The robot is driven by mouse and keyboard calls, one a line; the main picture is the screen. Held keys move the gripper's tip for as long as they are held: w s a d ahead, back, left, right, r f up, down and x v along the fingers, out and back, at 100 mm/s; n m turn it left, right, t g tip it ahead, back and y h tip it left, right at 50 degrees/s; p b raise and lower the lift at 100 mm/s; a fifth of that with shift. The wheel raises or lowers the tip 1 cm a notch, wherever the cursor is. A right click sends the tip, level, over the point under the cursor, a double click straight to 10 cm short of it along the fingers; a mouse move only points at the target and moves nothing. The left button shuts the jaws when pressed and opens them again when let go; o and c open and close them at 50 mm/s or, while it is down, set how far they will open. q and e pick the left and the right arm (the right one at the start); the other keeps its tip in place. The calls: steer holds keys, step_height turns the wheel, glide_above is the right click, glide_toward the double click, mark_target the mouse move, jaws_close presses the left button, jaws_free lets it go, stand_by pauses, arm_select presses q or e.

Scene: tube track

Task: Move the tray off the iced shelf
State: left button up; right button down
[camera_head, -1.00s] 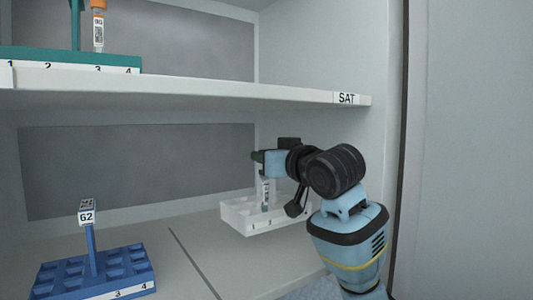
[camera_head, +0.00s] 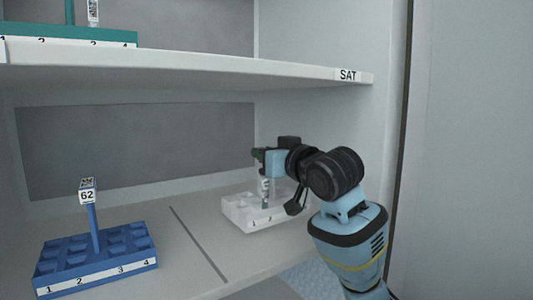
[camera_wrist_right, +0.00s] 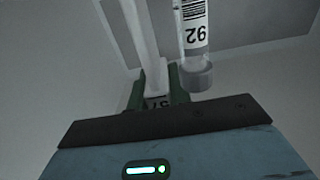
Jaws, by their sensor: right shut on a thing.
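A white tray (camera_head: 240,215) with numbered places is at the right end of the lower shelf in the head view. I cannot tell whether it touches the shelf. My right gripper (camera_head: 257,162) is above it, with jaws shut on its upright handle. The right wrist view shows the pale handle (camera_wrist_right: 141,38) between the green fingers (camera_wrist_right: 157,92), with a tag partly hidden there. A clear tube (camera_wrist_right: 193,35) with a grey cap and label 92 is close beside it. It also shows standing in the tray in the head view (camera_head: 265,192). My left gripper is out of view.
A blue rack (camera_head: 90,272) with sign 62 stands at left on the lower shelf (camera_head: 195,235). The upper shelf (camera_head: 200,68), labelled SAT, hangs above and holds a green rack (camera_head: 75,38). A side wall (camera_head: 335,125) is close at right.

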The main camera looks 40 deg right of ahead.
steer(key=shift+f, duration=0.8)
stand_by(0.8)
steer(key=c, duration=1.2)
jaws_free()
